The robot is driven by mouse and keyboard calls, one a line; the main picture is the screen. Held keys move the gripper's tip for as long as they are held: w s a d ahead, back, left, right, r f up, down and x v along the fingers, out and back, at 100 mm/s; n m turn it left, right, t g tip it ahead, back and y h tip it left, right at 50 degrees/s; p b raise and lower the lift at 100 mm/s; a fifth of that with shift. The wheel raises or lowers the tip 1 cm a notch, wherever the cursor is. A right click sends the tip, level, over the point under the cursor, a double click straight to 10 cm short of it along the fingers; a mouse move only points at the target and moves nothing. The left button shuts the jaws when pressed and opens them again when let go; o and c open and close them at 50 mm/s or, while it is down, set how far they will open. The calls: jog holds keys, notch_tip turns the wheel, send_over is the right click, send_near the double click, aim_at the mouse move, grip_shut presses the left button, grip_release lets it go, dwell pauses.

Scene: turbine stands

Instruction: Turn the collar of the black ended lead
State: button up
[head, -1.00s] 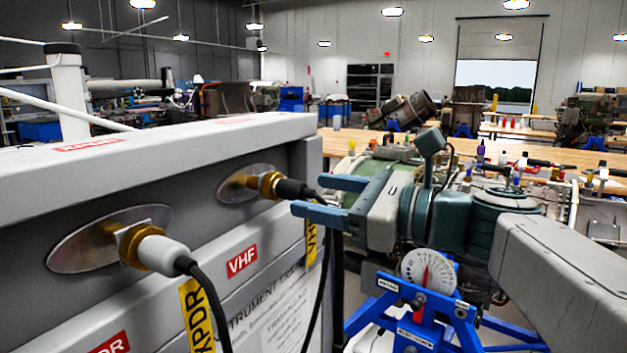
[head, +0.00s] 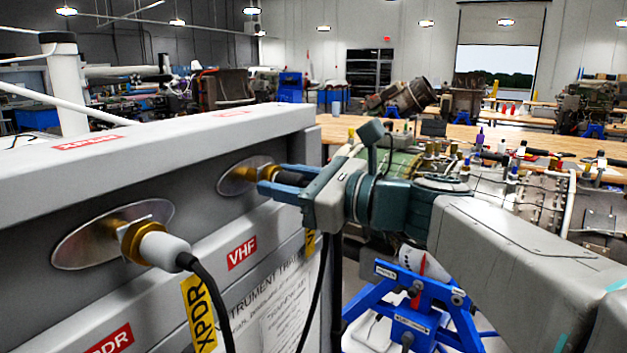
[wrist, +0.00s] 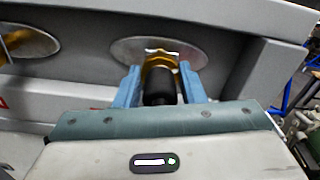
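The black-ended lead (head: 292,178) is plugged into the right round metal plate (head: 236,180) on the grey panel, above the VHF label. Its brass collar (wrist: 160,62) lies between my fingertips in the wrist view. My gripper (head: 268,180) is open, with one blue finger on each side of the collar and the black end (wrist: 159,87). A gap shows between the fingers and the black end; the gaps at the collar look very small, and contact cannot be told. In the head view the fingers partly hide the collar.
A white-ended lead (head: 163,248) with a brass collar sits in the left plate (head: 85,243), with a yellow XPDR tag (head: 198,313). The panel's top ledge (head: 150,143) overhangs the connectors. A blue stand (head: 405,305) is below my arm.

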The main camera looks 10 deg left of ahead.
jog(key=shift+f+n+b, duration=0.1)
jog(key=shift+n+b, duration=0.2)
jog(key=shift+b, duration=0.1)
jog(key=n+b, duration=0.2)
jog(key=b, duration=0.2)
jog(key=shift+f, duration=0.2)
jog(key=n+b, duration=0.4)
jog(key=shift+b, duration=0.35)
jog(key=n+b, duration=0.3)
jog(key=shift+b, duration=0.4)
jog(key=shift+r+n+b, duration=0.25)
jog(key=shift+n+b, duration=0.85)
jog(key=shift+n, duration=0.5)
jog(key=o, duration=1)
